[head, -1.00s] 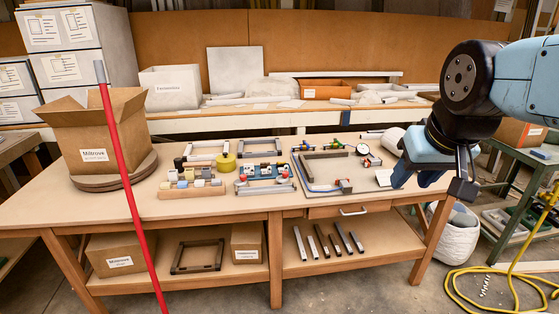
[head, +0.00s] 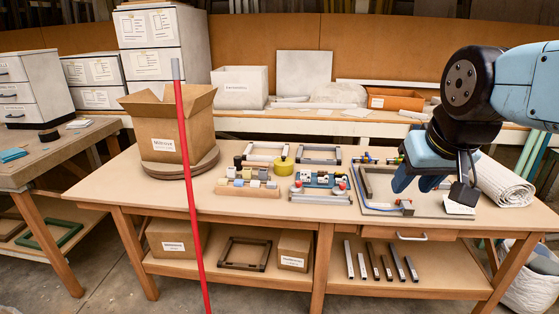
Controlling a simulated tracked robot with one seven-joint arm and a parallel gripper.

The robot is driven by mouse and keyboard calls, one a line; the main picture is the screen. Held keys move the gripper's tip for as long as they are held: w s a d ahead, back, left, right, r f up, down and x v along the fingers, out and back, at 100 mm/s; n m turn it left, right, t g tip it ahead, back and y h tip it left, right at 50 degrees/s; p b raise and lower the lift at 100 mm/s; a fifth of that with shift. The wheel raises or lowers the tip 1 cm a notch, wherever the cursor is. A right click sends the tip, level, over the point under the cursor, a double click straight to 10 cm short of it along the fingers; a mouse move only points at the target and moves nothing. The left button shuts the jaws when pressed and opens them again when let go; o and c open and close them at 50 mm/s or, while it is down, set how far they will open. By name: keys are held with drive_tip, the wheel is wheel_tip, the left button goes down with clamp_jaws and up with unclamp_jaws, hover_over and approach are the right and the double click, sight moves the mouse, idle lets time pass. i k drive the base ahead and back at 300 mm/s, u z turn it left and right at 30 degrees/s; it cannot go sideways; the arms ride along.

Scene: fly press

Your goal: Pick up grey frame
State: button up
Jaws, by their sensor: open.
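A grey frame (head: 337,155) lies flat at the back of the wooden table, right of a pale, whitish frame (head: 249,157). A darker grey-brown frame (head: 231,266) stands on the lower shelf between two boxes. My gripper (head: 428,190) hangs at the right, in front of the board with the fixture (head: 377,207). It is open, with nothing seen between its fingers, and is well to the right of the frames. It hides part of the board.
A red pole (head: 187,170) stands in front of the table, left of the frames. An open cardboard box (head: 178,130) sits on a round turntable (head: 160,169). A yellow round container (head: 281,163) and blocks (head: 248,191) lie near the frames. A rolled white mat (head: 505,182) is at right.

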sight(302, 161)
drive_tip(key=u, duration=0.4)
drive_tip(key=i, duration=1.6)
drive_tip(key=z, duration=0.65)
